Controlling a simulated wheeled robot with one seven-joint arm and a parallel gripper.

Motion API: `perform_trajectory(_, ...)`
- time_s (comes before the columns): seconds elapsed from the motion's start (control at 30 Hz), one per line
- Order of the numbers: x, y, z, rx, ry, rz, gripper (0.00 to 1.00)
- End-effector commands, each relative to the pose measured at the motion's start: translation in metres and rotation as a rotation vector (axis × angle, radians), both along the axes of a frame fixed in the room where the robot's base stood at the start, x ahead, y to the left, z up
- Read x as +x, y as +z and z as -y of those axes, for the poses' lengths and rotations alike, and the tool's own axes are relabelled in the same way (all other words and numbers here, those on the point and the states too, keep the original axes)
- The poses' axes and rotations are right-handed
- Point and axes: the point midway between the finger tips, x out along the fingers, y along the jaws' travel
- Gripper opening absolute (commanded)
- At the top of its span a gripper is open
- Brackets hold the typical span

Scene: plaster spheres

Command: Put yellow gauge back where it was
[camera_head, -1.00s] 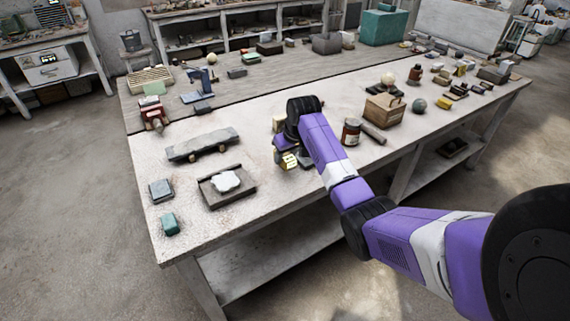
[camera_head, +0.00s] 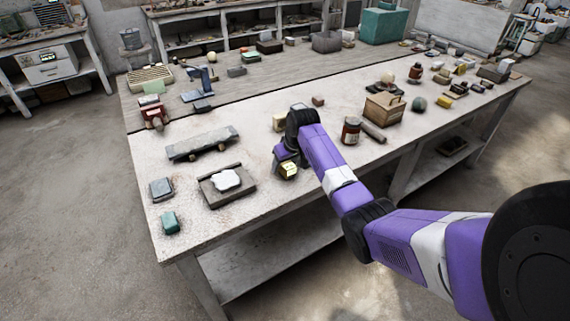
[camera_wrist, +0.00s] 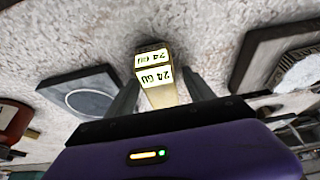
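The yellow gauge (camera_wrist: 162,95) is a small block with pale faces marked "24 GU" in the wrist view. It sits between the two grey fingers of my gripper (camera_wrist: 160,85), which appear closed against its sides. In the head view the yellow gauge (camera_head: 288,171) shows just below my gripper (camera_head: 286,160), over the front part of the near workbench (camera_head: 262,205). A dark shadow lies close by the gauge on the bench. I cannot tell whether its end touches the surface.
A dark tray with a white lump (camera_head: 226,180) lies left of my gripper. A stone slab on supports (camera_head: 202,143) is farther left. A brown jar (camera_head: 351,131) and a wooden box (camera_head: 384,108) stand to the right. Bare bench lies in front of the gripper.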

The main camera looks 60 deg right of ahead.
Motion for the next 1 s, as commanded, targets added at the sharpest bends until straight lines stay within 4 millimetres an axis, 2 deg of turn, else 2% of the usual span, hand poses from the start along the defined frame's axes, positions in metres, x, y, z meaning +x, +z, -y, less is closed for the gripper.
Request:
perform_trajectory(0.17,0.000,0.002,0.000,0.000,0.000,0.000,0.62)
perform_trajectory(0.33,-0.003,0.015,-0.002,-0.002,0.000,0.003,0.62)
perform_trajectory(0.8,-0.032,0.095,-0.019,-0.002,0.000,0.003,0.62)
perform_trajectory(1.0,-0.038,0.111,-0.023,-0.001,0.000,0.001,0.62)
